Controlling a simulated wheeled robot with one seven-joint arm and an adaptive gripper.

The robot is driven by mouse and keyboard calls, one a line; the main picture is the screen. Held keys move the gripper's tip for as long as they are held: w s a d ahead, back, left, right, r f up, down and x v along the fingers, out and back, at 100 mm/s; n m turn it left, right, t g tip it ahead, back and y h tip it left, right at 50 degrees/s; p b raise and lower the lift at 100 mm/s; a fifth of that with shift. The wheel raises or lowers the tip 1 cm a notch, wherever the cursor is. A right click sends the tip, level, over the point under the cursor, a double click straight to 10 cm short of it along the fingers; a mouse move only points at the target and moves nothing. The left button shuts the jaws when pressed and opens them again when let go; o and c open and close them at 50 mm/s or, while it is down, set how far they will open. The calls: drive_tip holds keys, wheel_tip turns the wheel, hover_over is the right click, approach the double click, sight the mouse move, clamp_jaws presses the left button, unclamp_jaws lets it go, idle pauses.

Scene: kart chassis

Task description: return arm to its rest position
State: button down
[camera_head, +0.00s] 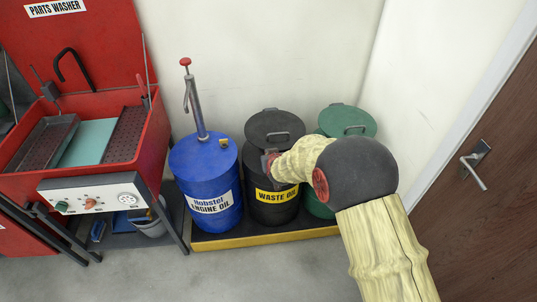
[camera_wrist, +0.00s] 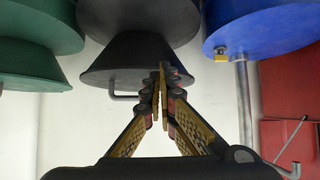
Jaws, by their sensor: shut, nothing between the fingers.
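My arm reaches out in its cream cover from the lower right of the head view, bent at a dark round joint. My gripper (camera_wrist: 162,75) is shut and empty, with its fingertips together in the middle of the wrist view. In the head view only a small part of my gripper (camera_head: 270,162) shows, in front of the black waste oil drum (camera_head: 270,211). The same black drum (camera_wrist: 135,20) fills the top middle of the wrist view, which looks upside down. I cannot tell the exact gap between fingertips and drum.
A blue engine oil drum (camera_head: 206,180) with a hand pump (camera_head: 194,100) stands left of the black drum. A green drum (camera_head: 347,120) stands to its right, partly behind my arm. A red parts washer (camera_head: 155,150) is at left. A brown door (camera_head: 480,240) is at right.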

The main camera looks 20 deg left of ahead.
drive_tip(key=v, duration=0.7)
drive_tip(key=shift+r, duration=0.25)
drive_tip(key=shift+w+a, duration=0.1)
drive_tip(key=s+d+f+g, duration=0.2)
drive_tip(key=s+f+g, duration=0.2)
drive_tip(key=s+f, duration=0.35)
drive_tip(key=s+d+r+g+h, duration=0.2)
drive_tip(key=s+d+r, duration=0.15)
drive_tip(key=s, duration=0.35)
drive_tip(key=s+d+r+m+t+h, duration=0.1)
drive_tip(key=s+d+r+m, duration=0.1)
drive_tip(key=s+d+r, duration=0.9)
drive_tip(key=s+d+r+m+h+p, duration=0.1)
drive_tip(key=s+d+r+m, duration=0.2)
drive_tip(key=s+d+r, duration=0.8)
drive_tip(key=d+r, duration=0.4)
drive_tip(key=d, duration=0.4)
drive_tip(key=shift+d+r+t, duration=0.35)
drive_tip(key=shift+t, duration=0.05)
